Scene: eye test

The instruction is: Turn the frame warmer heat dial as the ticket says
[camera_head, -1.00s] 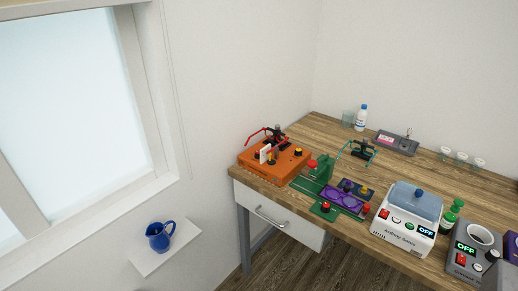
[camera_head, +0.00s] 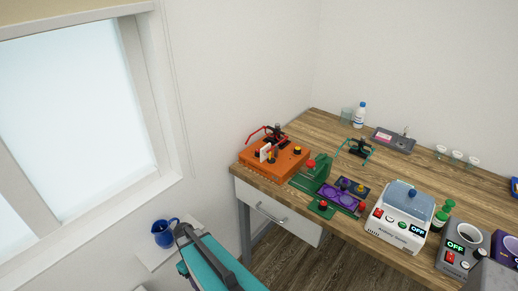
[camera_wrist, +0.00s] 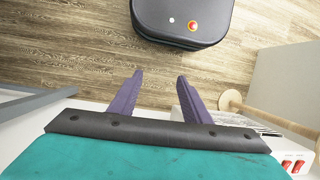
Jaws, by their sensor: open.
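A grey device (camera_head: 455,262) with a round white-rimmed opening, a green OFF display and small dials stands at the right end of the bench. It may be the frame warmer; I cannot read its label or dial setting. A small white card (camera_head: 265,152) stands at the orange box; I cannot tell whether it is the ticket. My gripper (camera_wrist: 160,76) shows in the wrist view with two purple fingers apart, nothing between them, over the floor. In the head view my teal arm is at the bottom, left of the bench and far from the grey device.
The wooden bench (camera_head: 308,133) bears an orange box (camera_head: 262,170), a green fixture (camera_head: 312,180), a white cleaner (camera_head: 392,232), bottles and cups. A blue mug (camera_head: 164,236) stands on a small wall shelf.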

